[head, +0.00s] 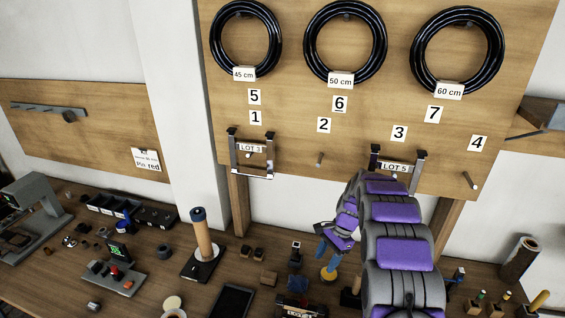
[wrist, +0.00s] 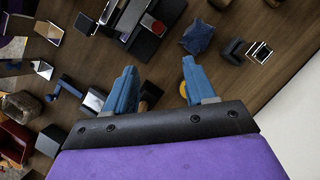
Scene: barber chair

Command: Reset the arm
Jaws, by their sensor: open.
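My arm, in purple and grey, reaches up from the bottom right of the head view and bends over toward the workbench. My gripper (head: 328,258) hangs at its end, above the bench and below the pegboard. In the wrist view my gripper (wrist: 160,74) shows two blue fingers set apart, with nothing between them. A small yellow round item (head: 328,273) sits below the fingers in the head view; I cannot tell the gap between them.
The wooden board (head: 290,110) holds three black coils and two hanging frames, tagged LOT 3 (head: 252,148) and LOT 5 (head: 395,167); my arm overlaps the latter in view. The bench (head: 150,285) is crowded with small parts, a tan roller (head: 202,238) and a dark tablet (head: 232,301).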

